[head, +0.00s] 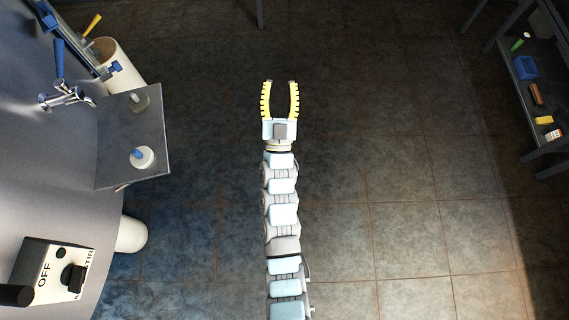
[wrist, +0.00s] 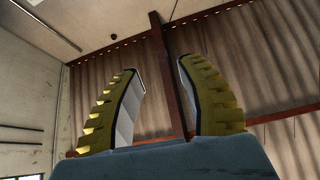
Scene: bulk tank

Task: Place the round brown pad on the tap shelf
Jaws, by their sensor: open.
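The tap shelf (head: 120,130) is the grey plate on the tank's side at the left of the head view, below a metal tap (head: 66,98) with a blue handle. A white round container with a blue top (head: 143,157) and a smaller clear or grey one (head: 138,101) stand on it. I cannot make out a round brown pad; a brown item (head: 536,94) on the right rack looks long rather than round. My gripper (head: 280,86) is open and empty above the floor, right of the tap shelf. The wrist view shows its yellow fingers (wrist: 160,70) apart with nothing between them.
A dark rack (head: 545,140) at the right holds a blue container (head: 525,68), a green item (head: 520,41) and yellow items. A white bin (head: 122,65) stands beside the tank, and a control box (head: 50,272) is at lower left. The tiled floor between is clear.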

